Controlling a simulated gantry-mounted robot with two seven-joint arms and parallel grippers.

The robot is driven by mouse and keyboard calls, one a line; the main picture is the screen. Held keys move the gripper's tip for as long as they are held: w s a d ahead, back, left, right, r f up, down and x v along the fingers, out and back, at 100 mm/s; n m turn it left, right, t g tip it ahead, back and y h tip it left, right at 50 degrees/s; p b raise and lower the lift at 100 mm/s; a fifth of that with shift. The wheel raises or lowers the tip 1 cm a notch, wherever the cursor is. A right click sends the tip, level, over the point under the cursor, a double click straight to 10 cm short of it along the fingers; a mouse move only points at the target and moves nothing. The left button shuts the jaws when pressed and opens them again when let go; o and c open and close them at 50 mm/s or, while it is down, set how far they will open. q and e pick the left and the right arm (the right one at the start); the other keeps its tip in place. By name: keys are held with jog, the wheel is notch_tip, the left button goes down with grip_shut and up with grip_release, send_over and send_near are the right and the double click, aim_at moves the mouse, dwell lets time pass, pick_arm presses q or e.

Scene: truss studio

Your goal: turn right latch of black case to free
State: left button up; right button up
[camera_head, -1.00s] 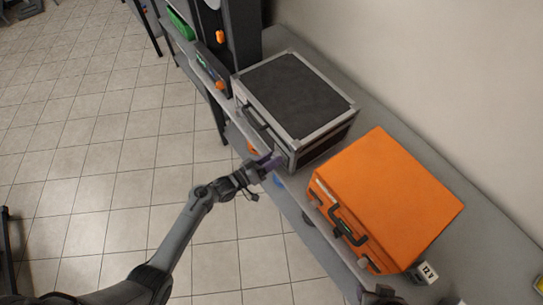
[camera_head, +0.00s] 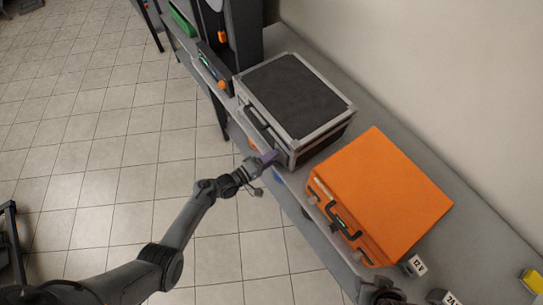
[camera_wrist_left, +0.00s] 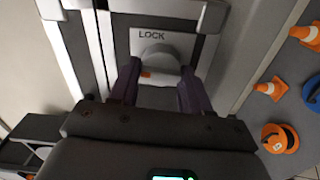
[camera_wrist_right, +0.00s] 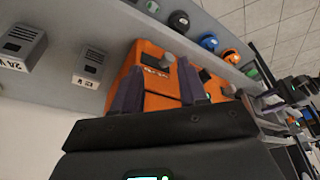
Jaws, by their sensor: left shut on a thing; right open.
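The black case (camera_head: 297,95) with silver edges stands closed on the bench in the head view. My left gripper (camera_head: 268,159) is at the right end of its front face. In the left wrist view, the right latch (camera_wrist_left: 159,57) is a grey knob under the word LOCK, with a small orange mark at its lower edge. My left gripper (camera_wrist_left: 160,90) has a finger on either side of the knob and is shut on it. The exact finger contact is hard to see. My right gripper (camera_wrist_right: 160,92) is open and empty, facing the orange case.
An orange case (camera_head: 380,195) stands to the right of the black case, with a narrow gap between. Small labelled grey blocks (camera_head: 413,265) sit beyond it. Orange cones (camera_wrist_left: 268,88) and round coloured items lie near the latch in the left wrist view. A wall runs behind the bench.

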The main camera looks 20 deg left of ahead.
pick_arm(q)
jog(key=shift+n, duration=0.6)
jog(key=o, duration=1)
jog(key=shift+s, duration=0.1)
jog(key=p+v, duration=0.1)
jog(key=v, duration=0.9)
jog(key=shift+s+a+p, duration=0.2)
jog(key=shift+s+p, duration=0.1)
jog(key=shift+p, duration=0.05)
